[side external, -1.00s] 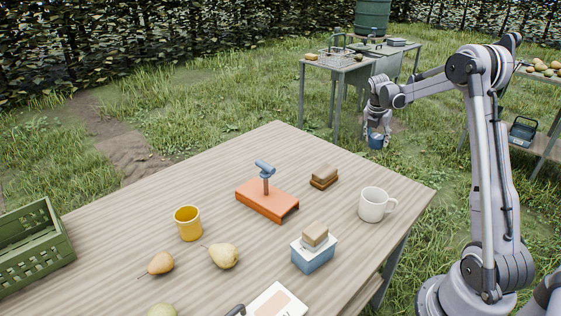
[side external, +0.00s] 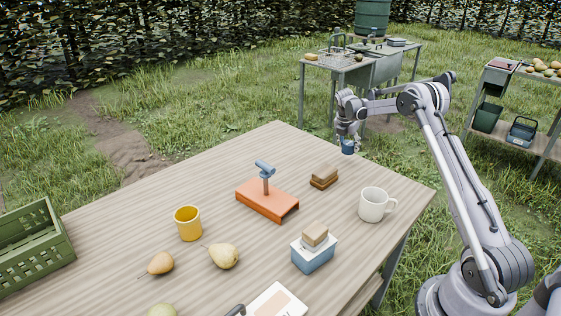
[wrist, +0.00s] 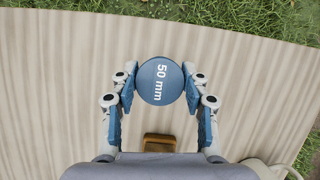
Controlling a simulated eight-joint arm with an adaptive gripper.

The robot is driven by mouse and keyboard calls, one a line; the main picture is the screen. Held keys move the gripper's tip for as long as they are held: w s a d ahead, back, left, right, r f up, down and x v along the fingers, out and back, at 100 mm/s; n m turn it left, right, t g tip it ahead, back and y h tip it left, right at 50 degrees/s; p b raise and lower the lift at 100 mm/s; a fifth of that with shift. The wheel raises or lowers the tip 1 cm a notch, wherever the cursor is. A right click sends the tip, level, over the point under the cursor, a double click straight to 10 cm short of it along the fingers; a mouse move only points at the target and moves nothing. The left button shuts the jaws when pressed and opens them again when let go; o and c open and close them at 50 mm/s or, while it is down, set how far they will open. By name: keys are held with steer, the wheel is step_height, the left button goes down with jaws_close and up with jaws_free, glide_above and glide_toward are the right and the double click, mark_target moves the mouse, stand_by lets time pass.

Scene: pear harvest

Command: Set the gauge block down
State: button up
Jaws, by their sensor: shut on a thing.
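The gauge block (wrist: 160,81) is a round dark blue piece marked "50 mm", seen end-on in the wrist view. My gripper (wrist: 158,84) is shut on it, one blue-padded finger on each side. In the side external view my gripper (side external: 347,138) holds the gauge block (side external: 348,147) in the air near the table's far right edge. In the wrist view the wooden table top (wrist: 50,90) lies below it. The exact height above the table is hard to tell.
A brown block (side external: 324,176) and a white mug (side external: 373,205) stand nearest. An orange stand with a blue head (side external: 266,197), a yellow mug (side external: 188,223), pears (side external: 223,256), a blue-white box (side external: 313,254) and a green crate (side external: 35,240) are further off. The far table corner is bare.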

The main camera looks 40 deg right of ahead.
mark_target(346, 153)
steer(key=shift+w+a+f, duration=0.1)
steer(key=shift+w+f, duration=0.2)
steer(key=shift+f, duration=1.85)
steer(key=shift+f, duration=0.15)
steer(key=o, duration=1.3)
